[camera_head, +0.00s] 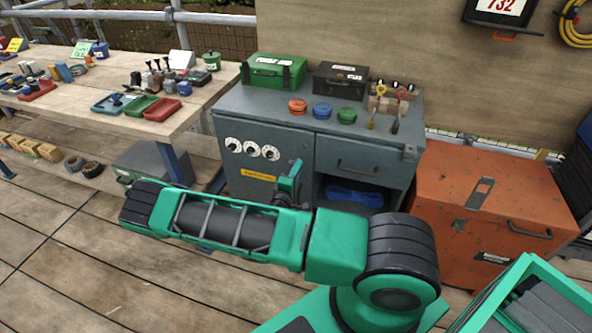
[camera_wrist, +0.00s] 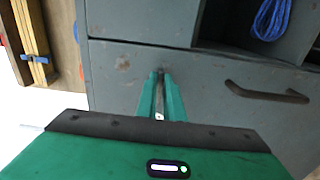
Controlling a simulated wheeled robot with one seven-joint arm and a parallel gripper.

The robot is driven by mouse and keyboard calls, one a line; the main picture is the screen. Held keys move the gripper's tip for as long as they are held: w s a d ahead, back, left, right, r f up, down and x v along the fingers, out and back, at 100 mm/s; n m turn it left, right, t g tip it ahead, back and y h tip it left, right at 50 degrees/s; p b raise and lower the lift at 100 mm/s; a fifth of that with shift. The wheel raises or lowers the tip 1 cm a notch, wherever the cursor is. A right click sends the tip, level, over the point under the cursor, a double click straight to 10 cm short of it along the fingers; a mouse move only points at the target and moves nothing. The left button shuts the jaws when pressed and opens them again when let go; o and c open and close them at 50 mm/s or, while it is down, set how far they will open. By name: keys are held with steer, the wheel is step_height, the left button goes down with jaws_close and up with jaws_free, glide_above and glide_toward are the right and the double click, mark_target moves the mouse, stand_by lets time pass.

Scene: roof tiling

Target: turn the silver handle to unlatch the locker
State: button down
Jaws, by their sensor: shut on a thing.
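The grey locker (camera_head: 222,165) stands ahead of me, with three white dials (camera_head: 252,149) and a yellow label (camera_head: 258,177) on its left front. My gripper (camera_head: 292,178) is at the locker's front, just right of the label. In the wrist view, my gripper's two green fingers (camera_wrist: 160,92) are close together against the grey front (camera_wrist: 118,75). They are shut on the silver handle; a small pale silver bit (camera_wrist: 159,116) shows between them. The fingers hide most of the handle, so its angle cannot be told.
A dark pull handle (camera_wrist: 266,93) sits to the right in the wrist view. An open shelf with blue rope (camera_wrist: 271,18) lies above it. An orange chest (camera_head: 480,200) stands right of the locker. A workbench (camera_head: 190,115) with trays is at left.

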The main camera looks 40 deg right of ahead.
steer(key=c, duration=1.9)
jaws_free()
steer(key=shift+f, duration=0.1)
steer(key=shift+o, duration=0.2)
steer(key=v, duration=1)
steer(key=shift+s+a, duration=0.2)
steer(key=shift+a, duration=0.15)
steer(key=s+d+r+m+g+y, duration=0.4)
steer(key=s+d+r+m+g, duration=0.5)
steer(key=s+r+m+g, duration=0.4)
steer(key=s+a+r+t+y, duration=0.1)
steer(key=s+a+r+y, duration=0.1)
steer(key=s+r+y, duration=0.3)
steer(key=s+a+r+t+y, duration=0.1)
steer(key=s+a+r+y, duration=0.2)
steer(key=s+r, duration=0.7)
steer(key=shift+a+r+m+y, duration=0.3)
steer(key=shift+a+m+y, duration=0.1)
steer(key=shift+y, duration=0.8)
